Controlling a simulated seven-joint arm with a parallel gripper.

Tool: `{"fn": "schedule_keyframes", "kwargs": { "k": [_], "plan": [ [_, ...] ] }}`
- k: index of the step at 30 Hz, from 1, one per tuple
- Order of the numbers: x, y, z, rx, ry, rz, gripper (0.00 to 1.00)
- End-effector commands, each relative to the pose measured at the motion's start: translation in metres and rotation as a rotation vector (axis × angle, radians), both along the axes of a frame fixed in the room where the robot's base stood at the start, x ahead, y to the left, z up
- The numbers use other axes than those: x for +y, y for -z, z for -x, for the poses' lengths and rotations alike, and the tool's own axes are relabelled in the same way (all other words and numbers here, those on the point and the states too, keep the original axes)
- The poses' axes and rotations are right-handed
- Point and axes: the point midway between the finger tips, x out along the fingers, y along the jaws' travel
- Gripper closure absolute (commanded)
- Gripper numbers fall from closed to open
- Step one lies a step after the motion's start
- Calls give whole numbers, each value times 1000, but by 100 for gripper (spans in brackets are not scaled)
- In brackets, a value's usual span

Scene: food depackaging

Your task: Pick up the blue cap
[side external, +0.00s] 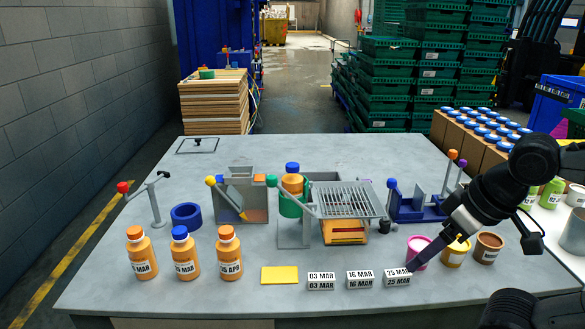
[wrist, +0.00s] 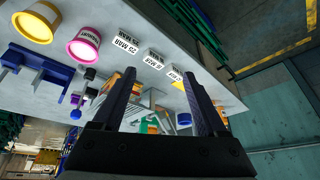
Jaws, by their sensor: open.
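Two blue caps show in the side view. One blue cap (side external: 180,232) sits on the middle of three orange bottles at the front left, between bottles with orange caps. The other blue cap (side external: 292,168) tops an orange bottle (side external: 292,184) standing in a green holder (side external: 290,207) at the table's centre. My gripper (side external: 411,268) is at the front right, near the pink cup and the 25 MAR block, well to the right of both caps. In the wrist view its two dark fingers (wrist: 158,75) are apart with nothing held.
Date blocks (side external: 321,281) and a yellow card (side external: 279,275) lie along the front. A metal grate (side external: 345,200) stands right of the holder. A pink cup (side external: 419,250) and other cups are at the right. A blue ring (side external: 186,215) lies behind the bottles.

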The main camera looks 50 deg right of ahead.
Motion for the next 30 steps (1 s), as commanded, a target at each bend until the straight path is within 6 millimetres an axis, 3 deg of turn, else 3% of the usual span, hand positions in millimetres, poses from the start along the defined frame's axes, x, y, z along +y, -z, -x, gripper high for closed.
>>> {"fn": "schedule_keyframes", "kwargs": {
  "k": [8,18,24,30],
  "plan": [
    [-17,-86,-21,1,321,-62,25],
    [-36,-198,-94,16,739,-96,25],
    [-39,-239,-153,9,968,-105,25],
    [-32,-251,-216,1,1154,-100,25]
  ]
}}
